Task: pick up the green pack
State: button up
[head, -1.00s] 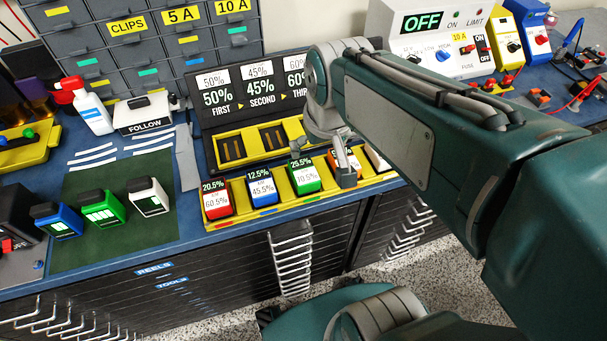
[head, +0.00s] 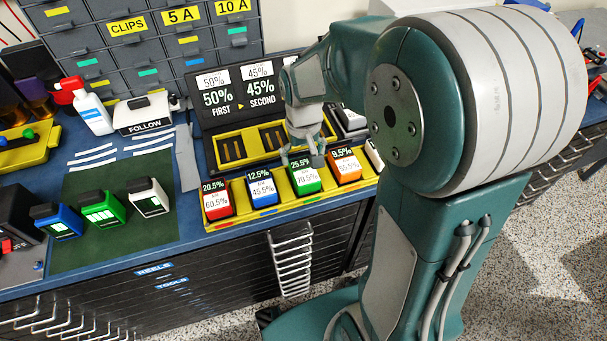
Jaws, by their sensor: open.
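A green pack (head: 305,180) stands in the yellow rack (head: 253,217), third from the left, with a label reading 25.5%. My gripper (head: 302,160) points down at the top of this pack with its fingers apart. The fingers hide part of the pack's top, and I cannot tell whether they touch it. Another green pack (head: 103,210) lies on the dark green mat (head: 85,252) at the left.
A red pack (head: 217,200) and a blue pack (head: 262,190) stand left of the rack's green pack, an orange pack (head: 346,167) right. Behind is a yellow dock (head: 222,166) with dark slots. My arm covers the right side.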

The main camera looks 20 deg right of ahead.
aim_at(304, 170)
notch_tip(304, 170, down, 5)
jog(key=shift+s+f, duration=0.15)
jog(key=shift+f, duration=0.05)
jog(key=c, duration=1.1)
